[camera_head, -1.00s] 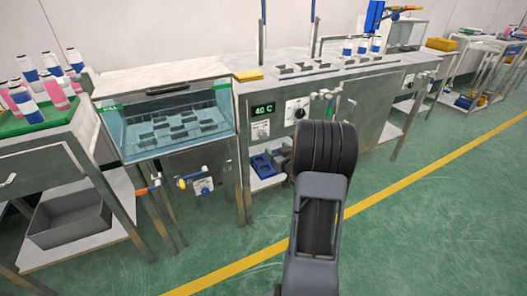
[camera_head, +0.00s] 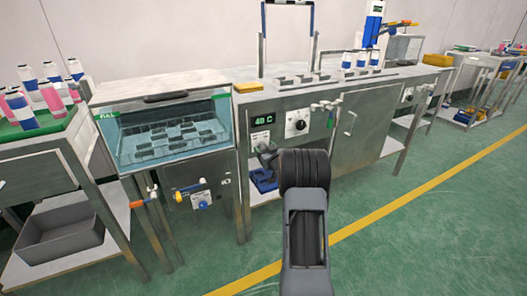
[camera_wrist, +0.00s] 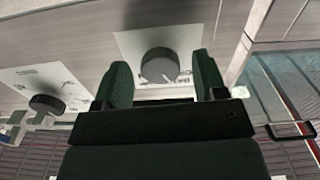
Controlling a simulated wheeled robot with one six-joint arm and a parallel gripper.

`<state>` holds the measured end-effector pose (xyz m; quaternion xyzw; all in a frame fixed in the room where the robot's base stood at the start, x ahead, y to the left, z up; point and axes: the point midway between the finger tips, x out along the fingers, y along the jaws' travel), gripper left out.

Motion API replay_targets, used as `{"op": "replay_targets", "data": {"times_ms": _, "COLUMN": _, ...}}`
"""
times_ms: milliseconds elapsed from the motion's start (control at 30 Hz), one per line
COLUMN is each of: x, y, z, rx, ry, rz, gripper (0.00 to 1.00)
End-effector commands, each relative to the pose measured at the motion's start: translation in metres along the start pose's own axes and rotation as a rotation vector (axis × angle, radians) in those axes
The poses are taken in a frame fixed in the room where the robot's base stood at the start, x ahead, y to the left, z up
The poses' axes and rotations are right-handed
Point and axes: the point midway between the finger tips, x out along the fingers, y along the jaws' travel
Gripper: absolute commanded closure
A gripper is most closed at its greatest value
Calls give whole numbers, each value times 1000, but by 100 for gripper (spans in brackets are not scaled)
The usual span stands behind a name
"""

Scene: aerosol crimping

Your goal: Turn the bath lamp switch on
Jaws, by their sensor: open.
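A round dark knob (camera_wrist: 160,65) on a white label plate (camera_wrist: 130,42) sits between and beyond my fingertips in the wrist view. A pale pointer line shows on its face; the label text is too small to read. In the head view a small switch plate (camera_head: 260,137) is under the 40 C display (camera_head: 263,121), just above my gripper (camera_head: 268,157). My gripper also shows in the wrist view (camera_wrist: 165,80), open, one finger on each side of the knob. Whether the fingers touch the knob cannot be told.
A second knob (camera_wrist: 47,104) is at left in the wrist view; a larger dial (camera_head: 297,124) is right of the display. The glass-walled water bath (camera_head: 128,158) stands left, with valves (camera_head: 190,190) below. Green floor (camera_head: 400,230) in front is open.

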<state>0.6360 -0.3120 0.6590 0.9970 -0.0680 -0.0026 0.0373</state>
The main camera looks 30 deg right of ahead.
Motion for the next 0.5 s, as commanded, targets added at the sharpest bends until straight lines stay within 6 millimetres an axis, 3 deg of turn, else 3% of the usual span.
{"op": "replay_targets", "data": {"times_ms": 467, "x": 9, "y": 0, "z": 0, "rx": 0, "ry": 0, "rz": 0, "gripper": 35}}
{"op": "replay_targets", "data": {"times_ms": 500, "x": 9, "y": 0, "z": 0, "rx": 0, "ry": 0, "rz": 0, "gripper": 39}}
